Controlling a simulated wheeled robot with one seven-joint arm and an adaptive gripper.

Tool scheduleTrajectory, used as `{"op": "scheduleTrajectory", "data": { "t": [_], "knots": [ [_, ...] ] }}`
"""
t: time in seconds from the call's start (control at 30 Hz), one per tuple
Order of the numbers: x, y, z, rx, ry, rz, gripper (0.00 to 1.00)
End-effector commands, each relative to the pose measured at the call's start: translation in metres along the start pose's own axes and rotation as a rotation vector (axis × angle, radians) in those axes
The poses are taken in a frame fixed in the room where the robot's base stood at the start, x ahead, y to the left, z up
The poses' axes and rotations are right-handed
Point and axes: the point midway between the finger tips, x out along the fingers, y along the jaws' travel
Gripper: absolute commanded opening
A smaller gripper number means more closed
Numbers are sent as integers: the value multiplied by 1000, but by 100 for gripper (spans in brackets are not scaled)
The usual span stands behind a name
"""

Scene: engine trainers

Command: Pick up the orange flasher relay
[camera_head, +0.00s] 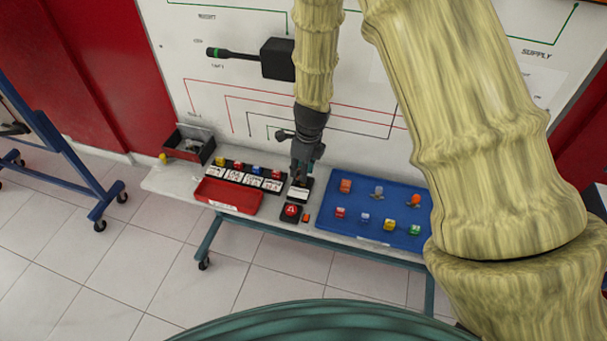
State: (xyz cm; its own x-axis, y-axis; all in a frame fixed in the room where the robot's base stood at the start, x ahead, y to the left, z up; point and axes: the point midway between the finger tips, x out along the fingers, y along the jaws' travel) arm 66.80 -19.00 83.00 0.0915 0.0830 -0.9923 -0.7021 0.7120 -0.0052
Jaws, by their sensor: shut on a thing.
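My gripper (299,178) points down over a small black stand with a white face (298,194), between the red tray and the blue mat. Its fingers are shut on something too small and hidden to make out. An orange block (346,186) sits at the upper left of the blue mat (347,239), to the right of my gripper and apart from it. A rounder orange piece (415,199) stands at the mat's right side. I cannot tell for sure which orange piece is the flasher relay.
A red tray (228,196) lies left of my gripper, before a row of labelled cards with coloured pieces (244,176). A black box with a red emblem (291,211) and a small orange piece (306,217) lie in front. A white panel (230,70) stands behind.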

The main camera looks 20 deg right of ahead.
Motion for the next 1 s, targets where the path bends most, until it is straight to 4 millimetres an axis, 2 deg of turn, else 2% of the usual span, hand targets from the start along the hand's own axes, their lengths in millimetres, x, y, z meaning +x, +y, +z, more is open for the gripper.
{"op": "scheduleTrajectory", "data": {
  "t": [0.03, 0.4, 0.6, 0.8, 1.0],
  "knots": [
    [4, 16, -5, -2, 3, 8, 7],
    [2, 105, -22, -1, 3, 8, 7],
    [0, 142, -30, -2, 4, 7, 7],
    [-2, 164, -34, -2, 2, 6, 7],
    [-6, 171, -35, -1, 3, 6, 7]
  ]
}}
